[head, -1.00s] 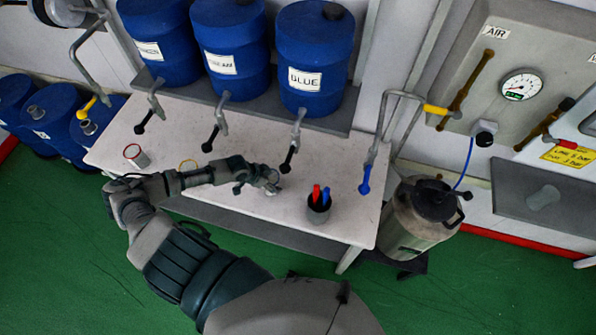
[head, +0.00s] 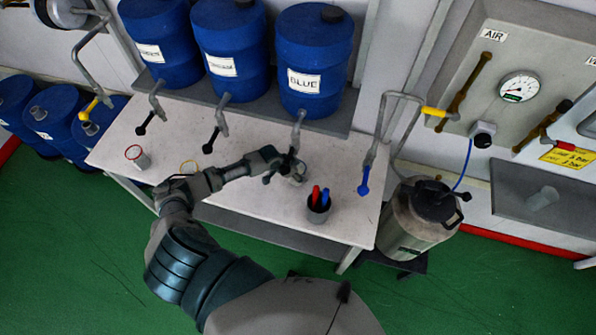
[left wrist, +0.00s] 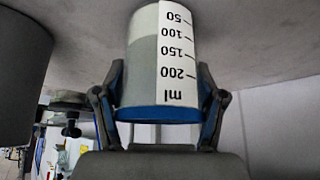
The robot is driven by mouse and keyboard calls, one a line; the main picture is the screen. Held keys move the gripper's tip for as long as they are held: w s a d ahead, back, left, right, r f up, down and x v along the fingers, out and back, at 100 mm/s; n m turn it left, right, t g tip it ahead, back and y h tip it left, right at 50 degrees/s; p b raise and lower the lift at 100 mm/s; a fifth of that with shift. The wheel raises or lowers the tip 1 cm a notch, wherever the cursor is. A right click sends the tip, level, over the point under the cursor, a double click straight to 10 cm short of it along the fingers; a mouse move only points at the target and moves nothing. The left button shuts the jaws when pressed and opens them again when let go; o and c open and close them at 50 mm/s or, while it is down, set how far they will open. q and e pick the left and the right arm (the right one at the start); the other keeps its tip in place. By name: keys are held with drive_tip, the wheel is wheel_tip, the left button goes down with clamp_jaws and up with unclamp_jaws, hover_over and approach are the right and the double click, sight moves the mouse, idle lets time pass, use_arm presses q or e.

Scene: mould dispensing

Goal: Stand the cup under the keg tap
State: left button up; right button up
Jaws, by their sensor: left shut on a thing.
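My left gripper (head: 284,167) is shut on a measuring cup. In the left wrist view the cup (left wrist: 150,60) is grey with a white ml scale and a blue rim, between both fingers (left wrist: 160,112). In the head view the cup (head: 297,174) is small and partly covered by the gripper, over the white table near the tap below the BLUE drum. I cannot tell whether its base touches the table. The steel keg (head: 412,222) stands right of the table. A bent pipe tap with a blue handle (head: 364,181) hangs over the table's right end, right of the cup. My right gripper is out of view.
A dark holder with red and blue items (head: 319,208) stands between the cup and the table's front right edge. Black-handled taps (head: 219,128) hang along the back. The table's (head: 350,225) right end is clear.

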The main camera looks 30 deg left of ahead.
use_arm(q)
drive_tip(key=o, duration=1.6)
drive_tip(key=shift+a+f, duration=0.1)
drive_tip(key=shift+o, duration=0.9)
drive_tip(key=shift+a, duration=0.15)
drive_tip(key=v, duration=1.2)
drive_tip(key=shift+s, duration=0.15)
